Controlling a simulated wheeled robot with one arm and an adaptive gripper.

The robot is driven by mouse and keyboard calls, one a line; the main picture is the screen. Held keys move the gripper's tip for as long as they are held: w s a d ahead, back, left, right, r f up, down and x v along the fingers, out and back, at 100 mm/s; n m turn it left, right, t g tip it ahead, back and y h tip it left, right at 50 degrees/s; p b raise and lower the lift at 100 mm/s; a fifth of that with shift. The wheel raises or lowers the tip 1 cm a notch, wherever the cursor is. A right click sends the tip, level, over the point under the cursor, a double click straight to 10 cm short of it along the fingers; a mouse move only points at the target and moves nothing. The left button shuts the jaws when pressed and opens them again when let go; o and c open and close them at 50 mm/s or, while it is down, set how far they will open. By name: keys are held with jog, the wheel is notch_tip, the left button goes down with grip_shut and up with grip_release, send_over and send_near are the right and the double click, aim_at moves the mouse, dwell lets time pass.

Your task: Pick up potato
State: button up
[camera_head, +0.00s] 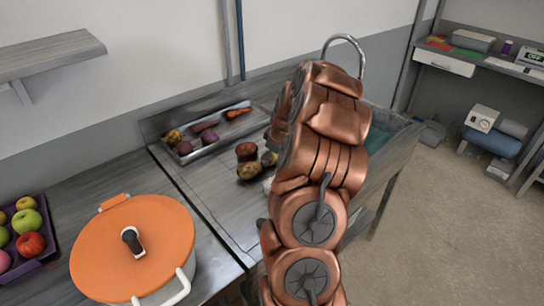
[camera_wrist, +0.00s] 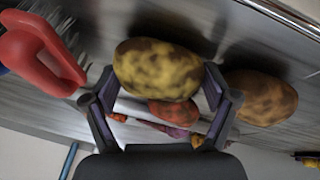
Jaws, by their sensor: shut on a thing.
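A yellow potato with brown patches (camera_wrist: 158,68) sits between the two fingers of my gripper (camera_wrist: 158,84) in the wrist view, and the fingers are shut on its sides. A browner potato (camera_wrist: 260,97) lies just right of the right finger. In the head view a yellow-brown potato (camera_head: 249,172) and a reddish-brown one (camera_head: 246,151) lie on the metal counter, left of my arm. My arm hides the gripper in that view. I cannot tell which potato there is the held one.
A red-handled brush (camera_wrist: 38,58) lies left of the gripper. A metal tray of vegetables (camera_head: 208,134) stands at the back wall. An orange-lidded pot (camera_head: 150,235) and a fruit crate (camera_head: 48,253) stand front left. A sink (camera_head: 385,135) is behind my arm.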

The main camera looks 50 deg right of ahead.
notch_tip(320, 180, up, 9)
jog(key=b, duration=0.3)
jog(key=shift+s+d+r+b, duration=0.15)
jog(key=shift+s+r+b, duration=0.05)
jog(key=shift+r+b, duration=0.25)
jog(key=s+d+f+b, duration=0.1)
jog(key=s+d+b, duration=0.2)
jog(key=s, duration=0.2)
jog(key=s+d+f+b, duration=0.1)
jog(key=s+d+b, duration=0.2)
jog(key=s, duration=0.3)
jog(key=s+d+f+b, duration=0.1)
jog(key=s+d+b, duration=0.3)
jog(key=s, duration=0.2)
jog(key=shift+f, duration=0.1)
jog(key=shift+s+d+f, duration=0.25)
jog(key=shift+s+f, duration=0.15)
jog(key=shift+s, duration=0.25)
jog(key=shift+w+b, duration=0.3)
jog(key=shift+w, duration=0.05)
jog(key=shift+d+f+b, duration=0.1)
jog(key=shift+f+b, duration=1.55)
jog(key=shift+f, duration=0.6)
dwell(1.8)
